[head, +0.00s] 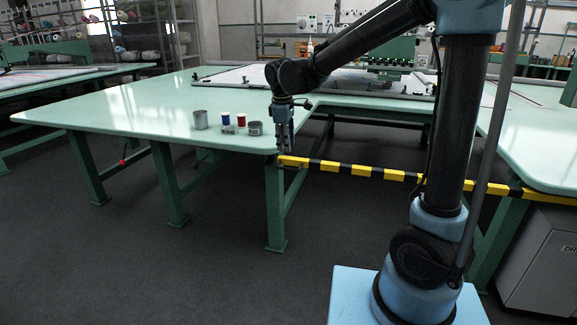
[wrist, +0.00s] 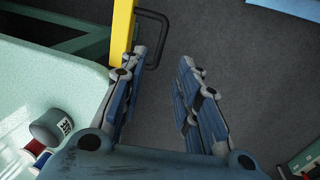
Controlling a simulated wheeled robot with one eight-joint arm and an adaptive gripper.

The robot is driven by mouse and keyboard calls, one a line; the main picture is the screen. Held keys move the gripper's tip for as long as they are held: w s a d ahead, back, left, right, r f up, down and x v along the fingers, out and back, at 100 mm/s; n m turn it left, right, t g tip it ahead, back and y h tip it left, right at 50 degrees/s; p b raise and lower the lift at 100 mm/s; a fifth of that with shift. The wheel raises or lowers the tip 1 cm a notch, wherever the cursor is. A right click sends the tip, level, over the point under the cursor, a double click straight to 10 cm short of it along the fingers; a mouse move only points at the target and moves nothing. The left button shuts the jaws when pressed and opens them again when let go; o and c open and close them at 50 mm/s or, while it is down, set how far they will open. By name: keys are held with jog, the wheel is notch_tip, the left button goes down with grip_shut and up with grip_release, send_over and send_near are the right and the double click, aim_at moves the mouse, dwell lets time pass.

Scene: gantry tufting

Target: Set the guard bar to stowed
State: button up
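The guard bar (head: 362,171) is striped yellow and black. In the head view it runs level across the gap between two green tables, its left end beside a table corner. In the wrist view its yellow end (wrist: 122,28) shows at the top, with a black loop handle (wrist: 163,43) on its right side. My gripper (head: 284,147) points down at that left end, by the table corner. In the wrist view my gripper (wrist: 161,62) is open with its fingers apart, the left finger close to the bar and handle.
On the green table (head: 130,112) near the corner stand a grey can (head: 200,120), blue (head: 225,118) and red (head: 241,119) spools and a small tin (head: 254,128). A grey cabinet (head: 538,262) stands at right. The floor (head: 150,270) in front is clear.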

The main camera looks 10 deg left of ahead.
aim_at(287, 169)
jog(key=f, duration=0.3)
jog(key=w+f, duration=0.1)
jog(key=f, duration=0.6)
jog(key=shift+w, duration=0.4)
